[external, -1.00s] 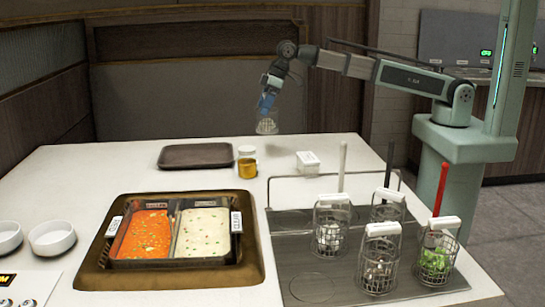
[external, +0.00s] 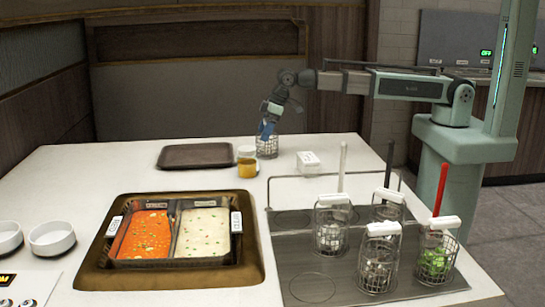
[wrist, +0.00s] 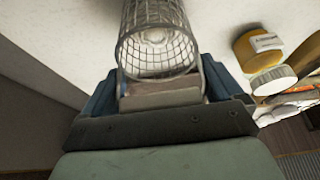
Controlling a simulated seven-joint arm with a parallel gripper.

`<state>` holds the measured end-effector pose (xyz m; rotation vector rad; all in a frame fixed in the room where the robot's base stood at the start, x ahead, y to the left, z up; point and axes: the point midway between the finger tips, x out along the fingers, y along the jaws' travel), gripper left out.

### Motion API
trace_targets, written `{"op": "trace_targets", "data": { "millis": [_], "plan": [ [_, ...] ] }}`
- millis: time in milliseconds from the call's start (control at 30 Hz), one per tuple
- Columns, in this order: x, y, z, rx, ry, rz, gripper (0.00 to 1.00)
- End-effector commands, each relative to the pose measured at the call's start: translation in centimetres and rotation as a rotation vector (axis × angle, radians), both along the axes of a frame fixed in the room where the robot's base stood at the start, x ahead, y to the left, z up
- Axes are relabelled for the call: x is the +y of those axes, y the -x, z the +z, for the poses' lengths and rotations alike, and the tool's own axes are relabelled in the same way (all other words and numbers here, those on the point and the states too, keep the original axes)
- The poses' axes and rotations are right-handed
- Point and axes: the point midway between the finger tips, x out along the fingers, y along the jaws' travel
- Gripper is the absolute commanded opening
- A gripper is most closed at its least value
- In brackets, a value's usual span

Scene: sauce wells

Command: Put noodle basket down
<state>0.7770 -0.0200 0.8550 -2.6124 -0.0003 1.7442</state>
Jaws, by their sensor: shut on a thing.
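The noodle basket, a small wire-mesh cylinder (external: 268,149), is at the back of the white counter, just right of an amber jar. It also shows at the top of the wrist view (wrist: 156,48), with the mesh opening toward the camera. My gripper (external: 267,131), blue at its fingers, points down and is shut on the basket's upper part. The basket's bottom is at or very near the counter; I cannot tell whether it touches. Where the fingers grip is partly hidden.
The amber jar (external: 247,168) with a white lid stands close beside the basket. A dark tray (external: 196,155) lies to the left, and a small white box (external: 308,162) to the right. Several mesh baskets with white handles stand in the cooker (external: 310,260) in front.

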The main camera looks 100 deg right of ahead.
Motion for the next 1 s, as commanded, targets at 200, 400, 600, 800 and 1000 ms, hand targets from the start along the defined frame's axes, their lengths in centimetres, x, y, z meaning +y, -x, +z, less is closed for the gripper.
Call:
{"op": "trace_targets", "data": {
  "millis": [200,400,600,800,1000],
  "plan": [
    [0.0,0.0,0.0,-0.001,0.0,0.0,0.3],
    [0.0,0.0,-0.2,0.0,0.0,0.0,1.0],
    [0.0,0.0,-0.2,0.0,0.0,0.0,1.0],
    [0.0,0.3,0.7,-0.001,0.0,0.0,1.0],
    [0.0,1.4,3.3,-0.002,0.0,0.0,1.0]
  ]
}}
